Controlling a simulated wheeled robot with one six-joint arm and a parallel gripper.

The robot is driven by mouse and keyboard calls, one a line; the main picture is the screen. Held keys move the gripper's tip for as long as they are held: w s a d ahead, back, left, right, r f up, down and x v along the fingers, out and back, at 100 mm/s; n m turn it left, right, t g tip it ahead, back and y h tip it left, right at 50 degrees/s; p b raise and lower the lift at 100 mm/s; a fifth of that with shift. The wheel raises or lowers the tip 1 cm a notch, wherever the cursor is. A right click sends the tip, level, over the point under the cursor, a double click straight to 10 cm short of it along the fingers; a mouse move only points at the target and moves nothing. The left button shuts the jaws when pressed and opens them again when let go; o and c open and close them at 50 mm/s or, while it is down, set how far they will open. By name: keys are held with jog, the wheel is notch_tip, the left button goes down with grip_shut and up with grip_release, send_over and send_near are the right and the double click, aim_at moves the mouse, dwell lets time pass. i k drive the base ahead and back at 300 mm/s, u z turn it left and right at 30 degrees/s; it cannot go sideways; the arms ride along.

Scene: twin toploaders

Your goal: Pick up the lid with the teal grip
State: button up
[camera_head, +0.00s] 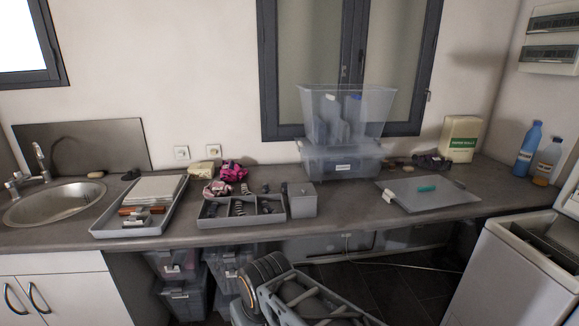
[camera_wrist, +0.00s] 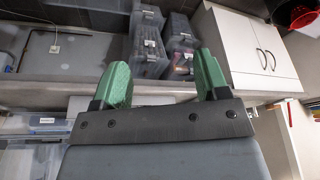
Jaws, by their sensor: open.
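The lid (camera_head: 408,199) is a flat grey translucent sheet lying on the right part of the counter. Its teal grip (camera_head: 426,188) stands out on top of it. My gripper (camera_wrist: 160,75) shows in the wrist view with two green fingers spread apart and nothing between them. The lid cannot be made out in the wrist view. In the head view my arm is folded low at the bottom centre, below the counter edge, well apart from the lid; the fingers cannot be made out there.
Stacked clear bins (camera_head: 342,120) stand left of the lid. A grey box (camera_head: 302,199), a divided tray (camera_head: 242,219) and another tray (camera_head: 150,228) lie farther left. Bottles (camera_head: 528,148) stand at the right. A white toploader (camera_head: 515,275) stands at the front right.

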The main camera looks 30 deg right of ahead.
aim_at(415, 194)
jog(key=k, duration=0.85)
jog(key=z, duration=1.7)
jog(key=i, duration=0.85)
jog(key=z, duration=0.2)
jog(key=k, duration=0.35)
jog(key=u, duration=0.35)
jog(key=i, duration=0.25)
jog(key=u, duration=0.7)
